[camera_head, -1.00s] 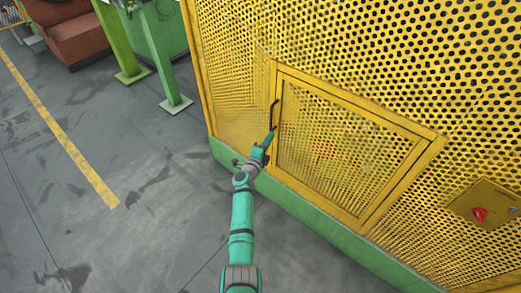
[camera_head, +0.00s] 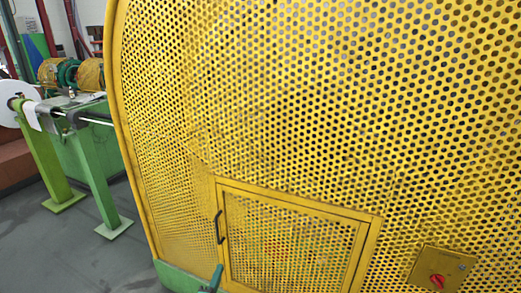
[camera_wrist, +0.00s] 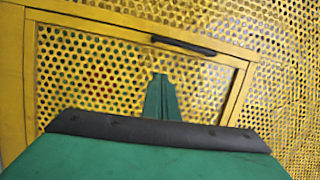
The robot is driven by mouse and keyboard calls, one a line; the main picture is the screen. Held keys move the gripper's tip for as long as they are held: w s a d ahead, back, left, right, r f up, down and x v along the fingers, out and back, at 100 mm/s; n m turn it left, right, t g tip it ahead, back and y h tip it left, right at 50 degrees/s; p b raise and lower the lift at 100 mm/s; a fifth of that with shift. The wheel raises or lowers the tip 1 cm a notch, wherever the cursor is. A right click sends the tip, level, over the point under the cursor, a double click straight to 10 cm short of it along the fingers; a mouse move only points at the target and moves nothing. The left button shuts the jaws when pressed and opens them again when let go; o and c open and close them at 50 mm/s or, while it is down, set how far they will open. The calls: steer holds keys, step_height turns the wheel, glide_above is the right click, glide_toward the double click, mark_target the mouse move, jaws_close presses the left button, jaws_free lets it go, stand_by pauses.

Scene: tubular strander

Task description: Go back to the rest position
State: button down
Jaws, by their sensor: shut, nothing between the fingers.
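My gripper (camera_head: 217,272) shows at the bottom edge of the head view, in front of the lower left of a small yellow mesh door (camera_head: 295,205). Its green fingers are together and empty. In the wrist view, the narrow fingers (camera_wrist: 160,78) point at the door's mesh, apart from the black handle (camera_wrist: 183,45). The handle also shows in the head view (camera_head: 220,226), on the door's left side. The door looks closed. Most of my arm is below the head view.
A large yellow perforated guard (camera_head: 300,90) fills most of the view. A red rotary switch (camera_head: 437,281) sits on a yellow plate at the lower right. Green posts (camera_head: 95,180) and machinery stand at the left. Some grey floor (camera_head: 75,245) is clear there.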

steer(key=s+d+f+n+y, duration=0.1)
steer(key=s+d+n, duration=0.4)
steer(key=s+d, duration=0.6)
steer(key=s+d+f+n+y, duration=0.15)
steer(key=s+d+n, duration=0.45)
steer(key=s, duration=0.9)
steer(key=s+r+n+g, duration=0.1)
steer(key=s+r, duration=0.3)
steer(key=s, duration=0.5)
steer(key=s+r+n+g, duration=0.1)
steer(key=s+r+n, duration=0.3)
steer(key=s, duration=0.6)
steer(key=s+d+r+n, duration=0.1)
steer(key=s+r, duration=0.4)
steer(key=s, duration=0.5)
steer(key=shift+r+n+g, duration=0.15)
steer(key=shift+n+g, duration=0.25)
steer(key=shift+n, duration=0.4)
steer(key=shift+d, duration=0.1)
